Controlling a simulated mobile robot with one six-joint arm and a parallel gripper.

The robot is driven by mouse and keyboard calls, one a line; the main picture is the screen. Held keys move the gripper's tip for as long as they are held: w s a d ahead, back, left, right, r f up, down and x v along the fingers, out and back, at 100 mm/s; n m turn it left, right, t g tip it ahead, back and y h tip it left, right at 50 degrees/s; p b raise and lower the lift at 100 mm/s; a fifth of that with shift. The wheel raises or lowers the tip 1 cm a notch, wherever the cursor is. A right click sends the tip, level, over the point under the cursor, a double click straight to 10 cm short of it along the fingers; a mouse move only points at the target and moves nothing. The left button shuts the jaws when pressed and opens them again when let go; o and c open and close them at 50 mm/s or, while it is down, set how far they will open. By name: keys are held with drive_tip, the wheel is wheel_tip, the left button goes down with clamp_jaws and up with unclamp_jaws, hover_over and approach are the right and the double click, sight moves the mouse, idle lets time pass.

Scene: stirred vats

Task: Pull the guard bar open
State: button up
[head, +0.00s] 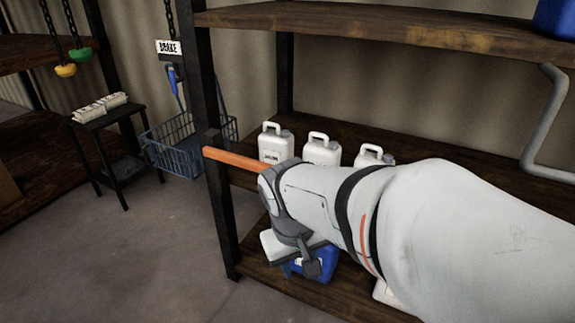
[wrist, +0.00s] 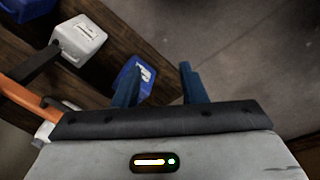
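The orange guard bar (head: 236,161) runs from the dark shelf post across the front of the shelf. Its right part is hidden behind my arm in the head view. In the wrist view the bar (wrist: 20,98) shows at the left edge, beside my gripper and outside the fingers. My gripper (wrist: 158,85) has its two blue fingers apart with nothing held between them. In the head view the fingers are hard to make out below my wrist.
White jugs (head: 276,144) stand on the middle shelf behind the bar. A blue container (wrist: 133,80) shows beyond the left finger. A blue wire basket (head: 178,146) hangs left of the post (head: 221,215). The floor (head: 130,255) at front left is clear.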

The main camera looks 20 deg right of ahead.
drive_tip(key=w+d+f+g+h+b, duration=0.1)
drive_tip(key=w+d+f+h, duration=0.2)
drive_tip(key=w+d+h, duration=0.45)
drive_tip(key=w+d+f+g+h, duration=0.1)
drive_tip(key=w+d+f+h, duration=0.2)
drive_tip(key=w+d+h, duration=0.5)
drive_tip(key=shift+n+y, duration=0.35)
drive_tip(key=shift+n, duration=0.15)
drive_tip(key=d, duration=0.2)
drive_tip(key=s+d, duration=0.1)
drive_tip(key=d, duration=0.2)
drive_tip(key=s+d+f, duration=0.1)
drive_tip(key=d, duration=0.2)
drive_tip(key=shift+d+p, duration=0.2)
drive_tip(key=shift+p, duration=0.15)
clamp_jaws()
